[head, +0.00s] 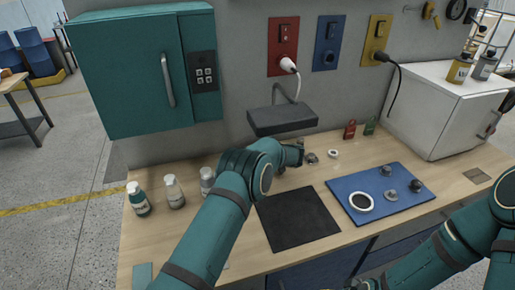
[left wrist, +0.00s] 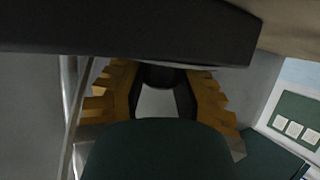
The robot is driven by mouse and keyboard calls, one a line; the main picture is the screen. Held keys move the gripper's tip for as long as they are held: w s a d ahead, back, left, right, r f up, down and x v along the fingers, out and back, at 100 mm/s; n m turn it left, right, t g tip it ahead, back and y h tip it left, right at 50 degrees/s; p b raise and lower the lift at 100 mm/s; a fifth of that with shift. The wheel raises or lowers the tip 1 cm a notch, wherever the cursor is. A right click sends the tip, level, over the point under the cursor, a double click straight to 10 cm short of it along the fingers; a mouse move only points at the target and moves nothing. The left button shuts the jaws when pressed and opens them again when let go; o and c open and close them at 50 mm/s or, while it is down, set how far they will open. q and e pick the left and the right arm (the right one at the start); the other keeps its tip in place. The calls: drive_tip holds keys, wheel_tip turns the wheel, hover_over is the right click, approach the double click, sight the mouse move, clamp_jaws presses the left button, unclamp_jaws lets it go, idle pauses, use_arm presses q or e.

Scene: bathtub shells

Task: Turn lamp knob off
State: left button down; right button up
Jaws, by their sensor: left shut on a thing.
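The lamp (head: 283,120) has a dark, flat, box-shaped head on a thin bent neck, standing at the back of the workbench. In the left wrist view the lamp head (left wrist: 120,35) fills the top as a dark slab. My left gripper (left wrist: 163,95) is under it, its yellow fingers on both sides of a dark round knob (left wrist: 160,76). The fingers are shut on this knob. In the head view my left wrist and arm hide most of the gripper and the knob. My right arm comes in from the lower right, and its gripper is not visible.
A black mat (head: 298,218) and a blue tray (head: 390,212) with small round parts lie on the bench (head: 240,262). Several bottles (head: 174,191) stand left of my left arm. A teal cabinet (head: 120,75) hangs at left; a white cabinet (head: 425,110) stands at right.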

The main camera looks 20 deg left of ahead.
use_arm(q)
drive_tip(key=shift+a+r, duration=0.1)
idle(0.3)
drive_tip(key=c, duration=0.6)
unclamp_jaws()
drive_tip(key=shift+c, duration=0.2)
drive_tip(key=v, duration=1.2)
